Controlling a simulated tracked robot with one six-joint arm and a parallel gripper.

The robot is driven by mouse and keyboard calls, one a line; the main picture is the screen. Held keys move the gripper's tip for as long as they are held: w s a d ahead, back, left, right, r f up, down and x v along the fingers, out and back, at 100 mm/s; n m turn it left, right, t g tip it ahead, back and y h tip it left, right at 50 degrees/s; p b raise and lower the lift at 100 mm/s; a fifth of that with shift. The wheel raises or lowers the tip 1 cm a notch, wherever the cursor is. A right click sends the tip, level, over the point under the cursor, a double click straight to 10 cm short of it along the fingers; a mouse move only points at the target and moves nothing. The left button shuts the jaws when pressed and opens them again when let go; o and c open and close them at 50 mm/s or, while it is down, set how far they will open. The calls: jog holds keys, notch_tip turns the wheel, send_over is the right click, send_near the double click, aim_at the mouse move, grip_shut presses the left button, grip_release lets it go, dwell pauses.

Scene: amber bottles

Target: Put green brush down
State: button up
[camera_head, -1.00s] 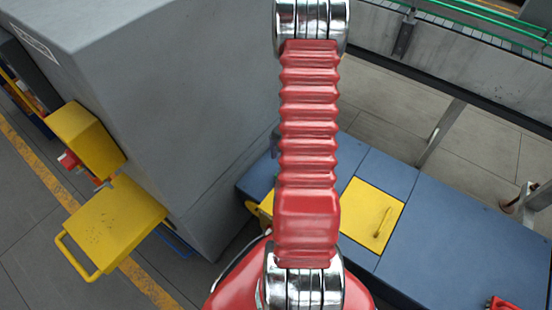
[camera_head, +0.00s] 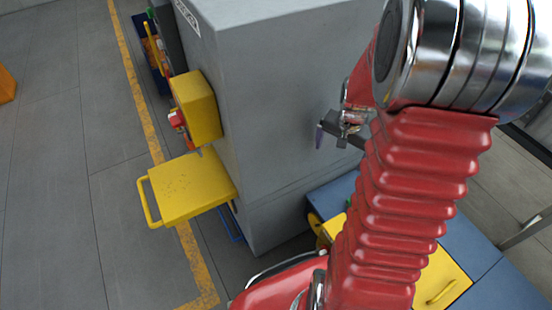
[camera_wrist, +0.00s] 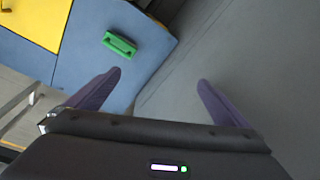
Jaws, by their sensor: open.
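The green brush (camera_wrist: 120,44) lies on the blue bench top (camera_wrist: 150,60), near its edge, in the wrist view. A small green bit of it (camera_head: 348,203) shows beside my arm in the head view. My gripper (camera_wrist: 160,76) is open with its two purple fingers wide apart and nothing between them. The brush is apart from both fingers, beyond the left one in the wrist view. In the head view my gripper (camera_head: 321,134) is up in front of the grey cabinet, and my red arm hides much of the bench.
A tall grey cabinet (camera_head: 270,100) stands left of the bench. A yellow shelf with a handle (camera_head: 190,187) and a yellow box (camera_head: 197,105) stick out from its side. A yellow panel (camera_head: 445,280) is set in the bench. Open floor (camera_head: 50,170) lies at the left.

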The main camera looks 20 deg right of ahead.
jog(key=s+a+r+n+t, duration=0.1)
jog(key=s+a+r+n, duration=0.2)
jog(key=a+r, duration=0.4)
jog(key=s+a+r+n+t, duration=0.1)
jog(key=s+a+r+n, duration=0.2)
jog(key=a+r, duration=0.4)
jog(key=s+a+r+n+t+y, duration=0.1)
jog(key=s+a+r+n+t, duration=0.1)
jog(key=s+a+r+n, duration=0.2)
jog(key=a+r+n, duration=0.1)
jog(key=a+r, duration=0.2)
jog(key=a, duration=0.4)
jog(key=shift+a, duration=0.15)
jog(key=shift+s, duration=0.1)
jog(key=shift+c, duration=0.4)
